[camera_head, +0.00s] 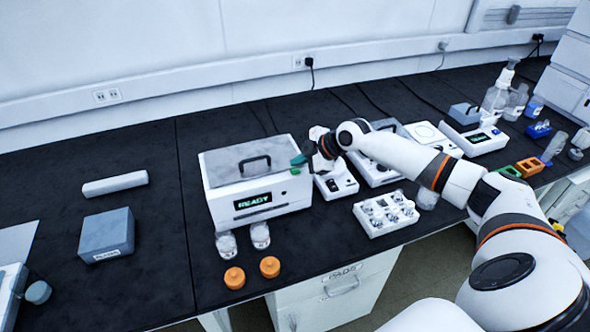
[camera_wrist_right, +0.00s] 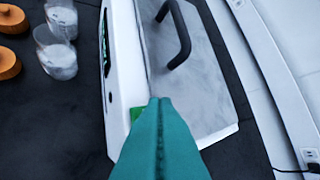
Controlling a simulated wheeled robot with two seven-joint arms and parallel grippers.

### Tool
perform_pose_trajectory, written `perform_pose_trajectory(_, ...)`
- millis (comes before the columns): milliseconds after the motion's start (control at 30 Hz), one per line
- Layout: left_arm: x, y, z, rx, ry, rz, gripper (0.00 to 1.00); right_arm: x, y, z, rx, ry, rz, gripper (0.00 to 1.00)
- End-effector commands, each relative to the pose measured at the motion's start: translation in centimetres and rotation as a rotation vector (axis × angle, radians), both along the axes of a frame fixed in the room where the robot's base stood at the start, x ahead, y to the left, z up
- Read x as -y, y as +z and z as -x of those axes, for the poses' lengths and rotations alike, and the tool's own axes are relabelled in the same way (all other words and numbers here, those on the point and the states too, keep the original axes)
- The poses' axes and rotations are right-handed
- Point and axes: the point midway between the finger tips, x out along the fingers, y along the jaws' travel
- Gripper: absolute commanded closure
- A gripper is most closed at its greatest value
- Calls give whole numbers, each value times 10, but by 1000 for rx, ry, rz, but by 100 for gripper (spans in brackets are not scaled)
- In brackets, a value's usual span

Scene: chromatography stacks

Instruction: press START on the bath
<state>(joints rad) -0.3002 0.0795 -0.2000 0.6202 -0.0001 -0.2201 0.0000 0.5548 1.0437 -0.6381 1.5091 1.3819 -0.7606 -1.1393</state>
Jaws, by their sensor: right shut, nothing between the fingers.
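The bath (camera_head: 256,215) is a white box with a grey lid (camera_head: 238,160) and a black handle. Its front display (camera_head: 252,201) reads READY in green. A green button (camera_head: 295,171) shows at the upper right of its front, and a bit of green also shows beside the fingertips in the right wrist view (camera_wrist_right: 136,114). My right gripper (camera_head: 299,160) has teal fingers, shut and empty, with the tips at the bath's right end close to the green button. The wrist view shows the fingertips (camera_wrist_right: 160,101) over it; I cannot tell whether they touch. My left gripper is not in view.
Two glass beakers (camera_head: 260,236) and two orange caps (camera_head: 270,267) stand before the bath. A white vial rack (camera_head: 386,213) and other instruments (camera_head: 335,182) lie to the right, under my arm. A grey-blue box (camera_head: 107,234) sits left; the black bench between is clear.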

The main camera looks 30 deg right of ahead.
Motion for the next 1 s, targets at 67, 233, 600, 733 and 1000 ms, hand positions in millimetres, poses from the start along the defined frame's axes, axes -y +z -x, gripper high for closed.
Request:
perform_pose_trajectory(67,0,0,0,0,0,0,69,0,0,0,0,0,0,100)
perform_pose_trajectory(233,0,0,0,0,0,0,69,0,0,0,0,0,0,100)
perform_pose_trajectory(600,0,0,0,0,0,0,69,0,0,0,0,0,0,100)
perform_pose_trajectory(733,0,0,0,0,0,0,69,0,0,0,0,0,0,100)
perform_pose_trajectory(1000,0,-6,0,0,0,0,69,0,-8,0,0,0,0,100)
